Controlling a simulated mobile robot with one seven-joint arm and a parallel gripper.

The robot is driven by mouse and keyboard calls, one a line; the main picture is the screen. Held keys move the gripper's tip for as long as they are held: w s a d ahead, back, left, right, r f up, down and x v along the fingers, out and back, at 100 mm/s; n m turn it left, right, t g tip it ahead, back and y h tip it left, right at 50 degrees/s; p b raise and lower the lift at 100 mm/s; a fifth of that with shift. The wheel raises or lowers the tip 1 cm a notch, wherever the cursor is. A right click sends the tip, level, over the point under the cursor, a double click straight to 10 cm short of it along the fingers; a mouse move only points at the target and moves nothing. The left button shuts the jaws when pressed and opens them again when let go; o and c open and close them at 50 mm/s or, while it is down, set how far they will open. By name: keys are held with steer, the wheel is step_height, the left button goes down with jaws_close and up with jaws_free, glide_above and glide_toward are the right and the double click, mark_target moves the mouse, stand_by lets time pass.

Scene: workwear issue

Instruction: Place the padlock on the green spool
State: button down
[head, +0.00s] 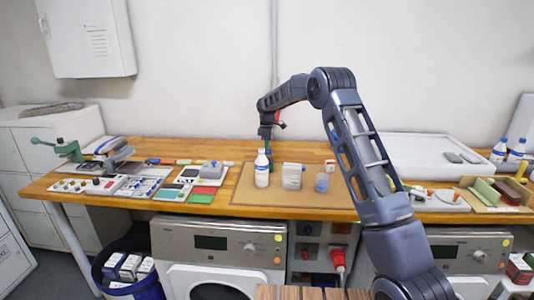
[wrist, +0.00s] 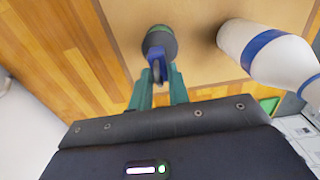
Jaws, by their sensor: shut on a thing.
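My gripper (wrist: 157,80) has teal fingers pointing at the board, shut on a small dark blue thing, seemingly the padlock (wrist: 156,68). In the wrist view, the round green spool (wrist: 159,38), with a dark grey face, lies just beyond the padlock. The padlock overlaps the spool's near edge in the picture; I cannot tell whether they touch. In the head view my gripper (head: 266,137) is over the brown board, behind a white bottle; the padlock and spool are too small or hidden to make out there.
The white bottle with a blue band (head: 262,168) stands close to my gripper; it also shows in the wrist view (wrist: 265,52). A clear container (head: 292,176) and a blue cup (head: 321,182) stand to its right on the brown board (head: 245,190). The board's left part is bare.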

steer(key=shift+f, duration=1.55)
steer(key=shift+f, duration=0.1)
steer(key=c, duration=1.3)
jaws_free()
steer(key=shift+c, duration=0.2)
